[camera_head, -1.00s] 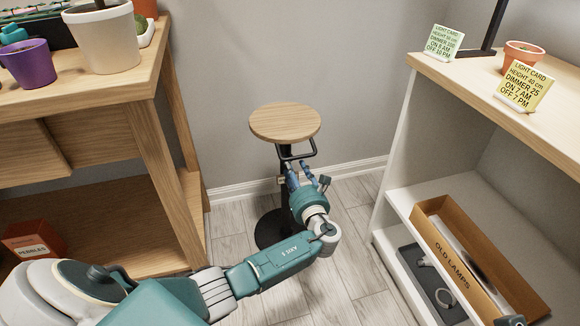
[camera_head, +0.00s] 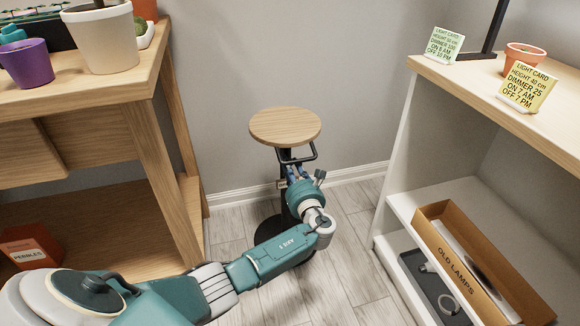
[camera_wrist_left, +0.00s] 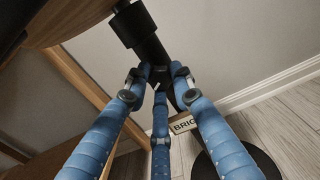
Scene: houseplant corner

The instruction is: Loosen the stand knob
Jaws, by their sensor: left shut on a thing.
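The stand (camera_head: 285,126) has a round wooden top, a black handle bar under it, a dark column (camera_wrist_left: 150,48) and a round black base (camera_wrist_left: 245,160). My left gripper (camera_head: 293,172) reaches the column just below the top. In the left wrist view its blue fingers (camera_wrist_left: 160,80) close in from both sides and below on a small dark part at the column. This part fits the stand knob, but the fingertips largely hide it. The gripper is shut on it. My right gripper is not in view.
A wooden bench (camera_head: 150,150) with pots stands at left. A shelf unit (camera_head: 395,160) at right carries light cards (camera_head: 528,87), a small pot (camera_head: 523,54) and an OLD LAMPS box (camera_head: 437,243). A partly covered label (camera_wrist_left: 183,124) shows near the stand. Floor between is clear.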

